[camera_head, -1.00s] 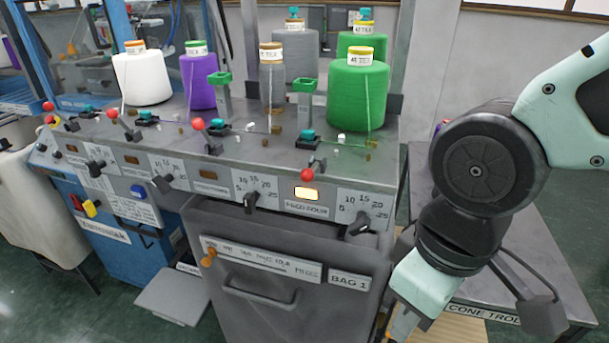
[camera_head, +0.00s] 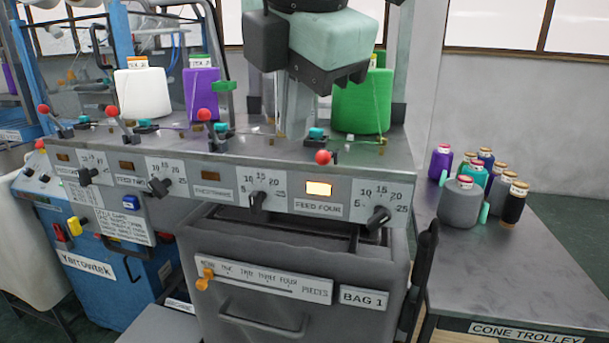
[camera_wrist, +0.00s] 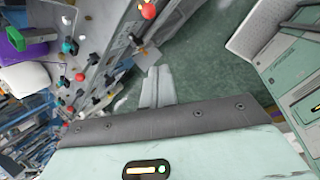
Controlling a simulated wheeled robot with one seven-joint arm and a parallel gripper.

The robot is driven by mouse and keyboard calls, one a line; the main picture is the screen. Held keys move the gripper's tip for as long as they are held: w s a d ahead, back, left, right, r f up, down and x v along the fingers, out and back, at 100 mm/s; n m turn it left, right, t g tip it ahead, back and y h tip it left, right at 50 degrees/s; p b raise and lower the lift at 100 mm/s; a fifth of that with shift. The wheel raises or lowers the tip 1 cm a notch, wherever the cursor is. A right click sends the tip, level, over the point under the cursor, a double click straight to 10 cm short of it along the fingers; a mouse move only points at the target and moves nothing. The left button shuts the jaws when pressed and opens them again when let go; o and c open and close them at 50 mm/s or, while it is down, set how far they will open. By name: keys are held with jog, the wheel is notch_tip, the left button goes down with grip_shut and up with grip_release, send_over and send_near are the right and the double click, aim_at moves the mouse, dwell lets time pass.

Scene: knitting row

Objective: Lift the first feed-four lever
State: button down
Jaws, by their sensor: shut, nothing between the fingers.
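The feed-four lever has a red ball knob (camera_head: 323,157) that hangs low at the console's front edge, just above the lit lamp (camera_head: 319,188) and the FEED FOUR label. My gripper is at the top centre of the head view, over the console and above that lever, pointing down; its fingertips are hard to tell from the grey post behind. In the wrist view my gripper (camera_wrist: 157,72) has its pale fingers together and empty, over green floor. A red knob (camera_wrist: 148,12) lies beyond the fingertips there, apart from them; I cannot tell which lever it belongs to.
Other red-knobbed levers (camera_head: 204,114) stand more upright to the left. A white cone (camera_head: 142,95), a purple cone (camera_head: 202,98) and a green cone (camera_head: 362,103) stand behind. Dials (camera_head: 379,215) line the front panel. The cone trolley (camera_head: 520,270) stands at right.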

aim_at(326, 157)
jog(key=shift+r, duration=0.1)
jog(key=w+d+f+p, duration=0.1)
jog(key=w+d+f, duration=0.1)
jog(key=w+f, duration=0.3)
jog(key=shift+w+d+f, duration=0.25)
jog(key=shift+w+f, duration=0.1)
jog(key=shift+f, duration=0.75)
jog(key=shift+r+p, duration=0.15)
jog(key=shift+p, duration=0.35)
jog(key=shift+r+g+p, duration=0.25)
jog(key=shift+g+p, duration=0.15)
jog(key=shift+p, duration=0.45)
